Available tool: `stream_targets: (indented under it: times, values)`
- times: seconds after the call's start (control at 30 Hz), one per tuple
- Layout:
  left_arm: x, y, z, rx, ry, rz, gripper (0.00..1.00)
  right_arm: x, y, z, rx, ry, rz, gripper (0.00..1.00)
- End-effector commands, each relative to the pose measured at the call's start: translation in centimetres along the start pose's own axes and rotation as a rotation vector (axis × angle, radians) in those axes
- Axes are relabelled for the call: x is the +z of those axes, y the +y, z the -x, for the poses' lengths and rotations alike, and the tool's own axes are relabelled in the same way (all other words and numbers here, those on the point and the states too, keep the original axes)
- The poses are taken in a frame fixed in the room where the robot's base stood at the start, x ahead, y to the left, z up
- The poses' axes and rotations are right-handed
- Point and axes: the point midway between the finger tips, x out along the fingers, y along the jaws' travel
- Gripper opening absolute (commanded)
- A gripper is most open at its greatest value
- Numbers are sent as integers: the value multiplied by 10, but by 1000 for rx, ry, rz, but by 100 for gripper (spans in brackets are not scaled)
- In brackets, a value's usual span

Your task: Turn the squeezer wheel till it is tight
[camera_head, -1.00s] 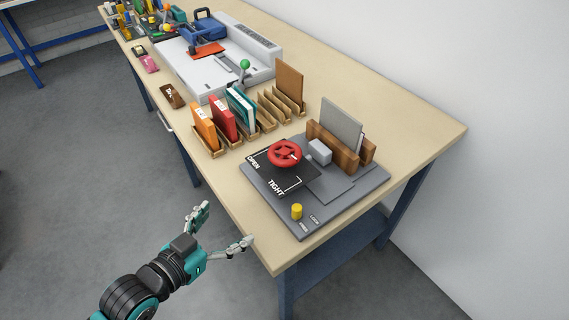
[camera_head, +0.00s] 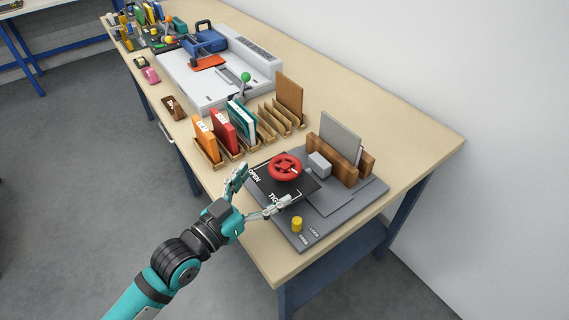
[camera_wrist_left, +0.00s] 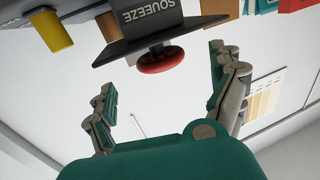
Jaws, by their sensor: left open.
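The red squeezer wheel (camera_head: 285,167) stands on a black plate (camera_head: 268,184) marked OPEN and TIGHT, on the grey squeezer base (camera_head: 345,207). My left gripper (camera_head: 264,190) is open and empty, at the near left edge of the squeezer, with its fingers spread toward the wheel but apart from it. In the left wrist view the wheel (camera_wrist_left: 160,60) shows ahead, between the two spread fingers and above their middle. The yellow knob (camera_head: 297,224) is on the base near the front corner. Part of the lettering is hidden by a finger. My right gripper is not in view.
A grey panel (camera_head: 340,137) stands in wooden blocks behind the wheel. Wooden racks with orange, red and teal books (camera_head: 224,131) stand left of the squeezer. A white machine (camera_head: 207,80) is further back. The table's front right corner is clear.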

Motion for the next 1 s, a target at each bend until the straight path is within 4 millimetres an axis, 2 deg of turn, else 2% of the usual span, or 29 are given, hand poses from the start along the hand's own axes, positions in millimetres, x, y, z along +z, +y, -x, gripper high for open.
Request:
stream_targets:
  times: [0.1,0.3,0.5,0.77,0.83,1.0]
  values:
    - [-2,0,-27,0,1,2,93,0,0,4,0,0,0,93]
    - [-1,0,-59,0,0,1,93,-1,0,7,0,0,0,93]
    - [0,0,-72,1,-1,0,93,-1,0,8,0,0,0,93]
    - [1,0,-73,1,-2,0,93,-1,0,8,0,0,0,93]
    - [1,0,-73,1,-2,0,88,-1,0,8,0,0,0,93]
    - [1,0,-73,0,-2,0,66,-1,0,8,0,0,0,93]
